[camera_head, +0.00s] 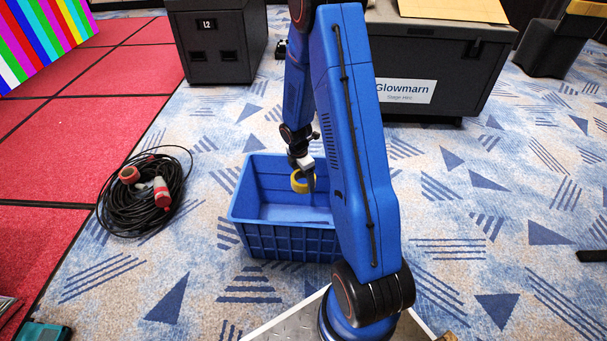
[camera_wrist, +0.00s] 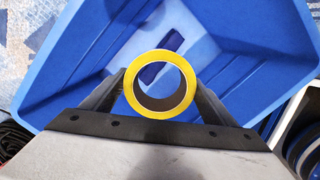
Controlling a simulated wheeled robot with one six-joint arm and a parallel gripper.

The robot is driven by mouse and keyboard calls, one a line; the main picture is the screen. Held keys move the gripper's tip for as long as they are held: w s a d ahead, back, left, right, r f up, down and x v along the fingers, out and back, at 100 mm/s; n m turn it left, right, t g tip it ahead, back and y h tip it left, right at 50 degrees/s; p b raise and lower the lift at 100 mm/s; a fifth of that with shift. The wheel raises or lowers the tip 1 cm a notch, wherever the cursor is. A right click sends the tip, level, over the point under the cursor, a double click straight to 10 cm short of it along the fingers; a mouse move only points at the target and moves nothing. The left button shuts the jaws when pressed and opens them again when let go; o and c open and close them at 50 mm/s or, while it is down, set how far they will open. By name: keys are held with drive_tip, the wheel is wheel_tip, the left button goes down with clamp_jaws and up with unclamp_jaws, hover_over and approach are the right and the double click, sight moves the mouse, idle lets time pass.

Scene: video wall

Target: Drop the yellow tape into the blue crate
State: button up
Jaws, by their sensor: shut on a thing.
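The yellow tape (camera_head: 299,182) is a ring held in my gripper (camera_head: 306,176), which points down over the blue crate (camera_head: 285,240). In the wrist view the yellow tape (camera_wrist: 133,97) sits between the two dark fingers of my gripper (camera_wrist: 160,92), which are shut on it. The blue crate (camera_wrist: 88,70) fills the view behind the tape, with its floor and walls around it. The tape appears above the crate's floor, within its opening. My arm hides the crate's right part in the head view.
A coiled black cable (camera_head: 140,210) with red plugs lies left of the crate. Black cases (camera_head: 222,45) stand at the back, one labelled Glowmarn (camera_head: 404,91). Red floor panels (camera_head: 60,130) lie at the left.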

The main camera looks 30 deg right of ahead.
drive_tip(key=shift+f, duration=0.35)
drive_tip(key=o, duration=1.3)
drive_tip(key=shift+r, duration=0.15)
wheel_tip(320, 180, up, 17)
drive_tip(key=a, duration=0.2)
